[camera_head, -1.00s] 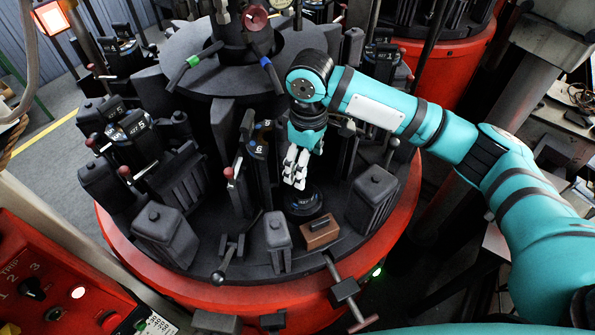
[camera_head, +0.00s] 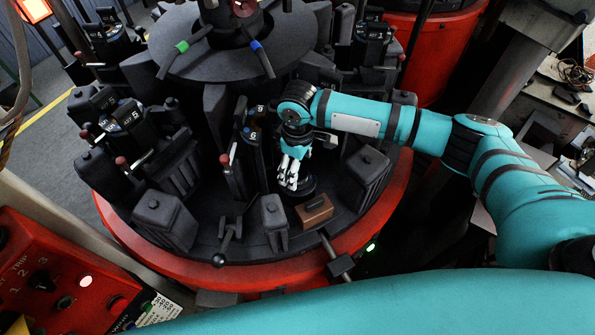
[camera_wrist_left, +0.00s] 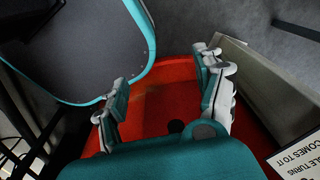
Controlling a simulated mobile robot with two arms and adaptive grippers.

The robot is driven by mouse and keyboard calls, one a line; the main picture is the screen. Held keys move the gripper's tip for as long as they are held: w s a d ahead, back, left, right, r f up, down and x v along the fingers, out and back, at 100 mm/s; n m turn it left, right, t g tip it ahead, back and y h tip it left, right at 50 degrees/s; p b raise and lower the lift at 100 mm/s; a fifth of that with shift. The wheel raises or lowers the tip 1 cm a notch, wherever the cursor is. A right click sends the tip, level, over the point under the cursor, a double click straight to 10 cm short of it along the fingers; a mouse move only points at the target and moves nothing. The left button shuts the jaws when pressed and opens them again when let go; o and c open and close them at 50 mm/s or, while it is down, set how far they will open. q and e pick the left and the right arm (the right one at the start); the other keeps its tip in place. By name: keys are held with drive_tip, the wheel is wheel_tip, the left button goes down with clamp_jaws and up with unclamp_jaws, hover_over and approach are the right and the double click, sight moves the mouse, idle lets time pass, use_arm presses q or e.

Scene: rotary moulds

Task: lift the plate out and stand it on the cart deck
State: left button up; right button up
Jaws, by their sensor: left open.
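My right gripper (camera_head: 289,172) reaches down over a dark round piece (camera_head: 298,190) on the rotary table, beside the station marked 6 (camera_head: 252,135). Its white fingers are small and close together, and I cannot tell whether they hold anything. I cannot tell whether the round piece is the plate; no other plate stands out. My left gripper (camera_wrist_left: 162,75) shows only in the left wrist view. Its fingers are apart with nothing between them, above a red surface (camera_wrist_left: 165,100). I cannot make out the cart deck for certain.
The red-rimmed rotary table (camera_head: 240,278) carries several dark mould blocks and levers. A brown block (camera_head: 314,209) sits close to the right gripper. A red control panel (camera_head: 60,270) stands at the lower left. A printed sign (camera_wrist_left: 300,150) is at the lower right in the wrist view.

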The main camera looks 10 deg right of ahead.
drive_tip(key=shift+f, duration=0.9)
drive_tip(key=shift+c, duration=0.2)
drive_tip(key=c, duration=0.7)
drive_tip(key=shift+w, duration=0.1)
drive_tip(key=c, duration=0.8)
use_arm(q)
drive_tip(key=shift+s+r, duration=0.1)
drive_tip(key=shift+s, duration=0.55)
use_arm(e)
drive_tip(key=shift+r, duration=0.5)
use_arm(q)
wheel_tip(320, 180, down, 3)
drive_tip(key=b, duration=0.3)
use_arm(e)
wheel_tip(320, 180, up, 27)
